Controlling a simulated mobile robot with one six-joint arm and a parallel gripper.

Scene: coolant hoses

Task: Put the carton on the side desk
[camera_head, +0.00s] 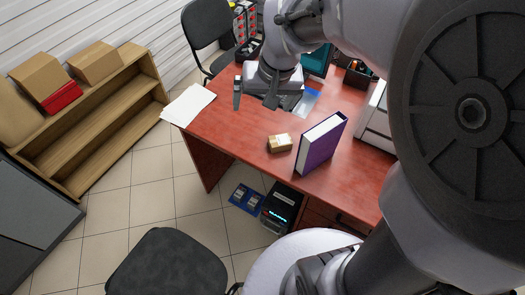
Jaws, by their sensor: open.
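A small tan carton (280,143) sits on the reddish-brown wooden desk (233,134), close to its front edge and just left of a standing purple book. I cannot tell whether this desk is the side desk. My gripper (255,98) is over the far left part of the desk, behind the carton and apart from it. Its two fingers are spread and nothing shows between them. Two larger cardboard boxes, a left one (37,75) and a right one (95,62), stand on top of a wooden shelf at the left.
The purple book (321,144) stands upright beside the carton. White papers (188,104) overhang the desk's left corner. A blue-and-grey flat item (306,102) lies by my gripper. Dark chairs stand at the back (207,23) and front (168,266). A wooden shelf (97,140) stands left.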

